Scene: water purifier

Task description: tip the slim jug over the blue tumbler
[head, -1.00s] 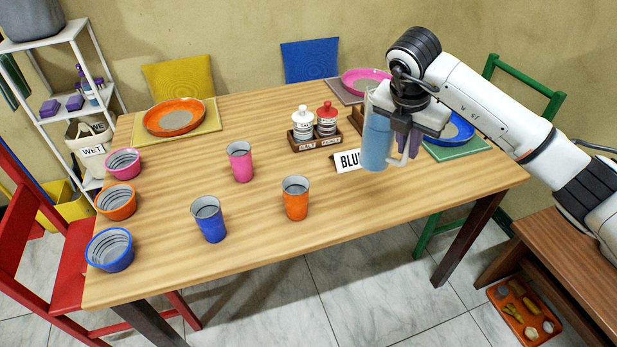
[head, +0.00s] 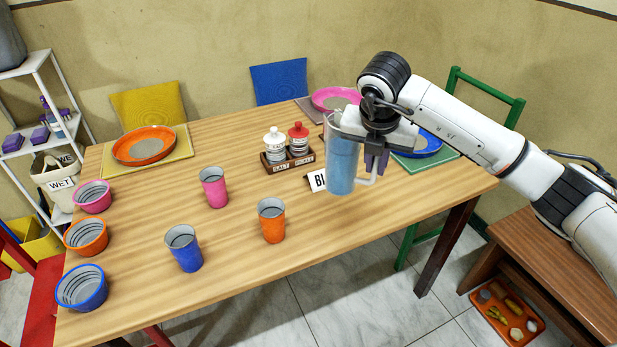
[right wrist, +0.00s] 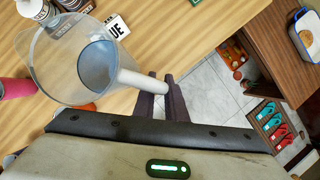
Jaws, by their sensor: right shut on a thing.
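The slim jug (head: 342,165) is tall and clear with bluish water in it. My right gripper (head: 376,165) is shut on its handle and holds it upright above the right part of the table. The right wrist view shows the jug (right wrist: 84,62) from above, with its handle between the fingers (right wrist: 163,92). The blue tumbler (head: 184,248) stands upright on the table near the front edge, well to the left of the jug and apart from it. I cannot tell what the tumbler holds. My left gripper is not in view.
An orange tumbler (head: 271,220) and a pink tumbler (head: 213,187) stand between the jug and the left side. A salt and pepper rack (head: 288,160) and a label card (head: 317,180) are close to the jug. Several bowls line the table's left edge.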

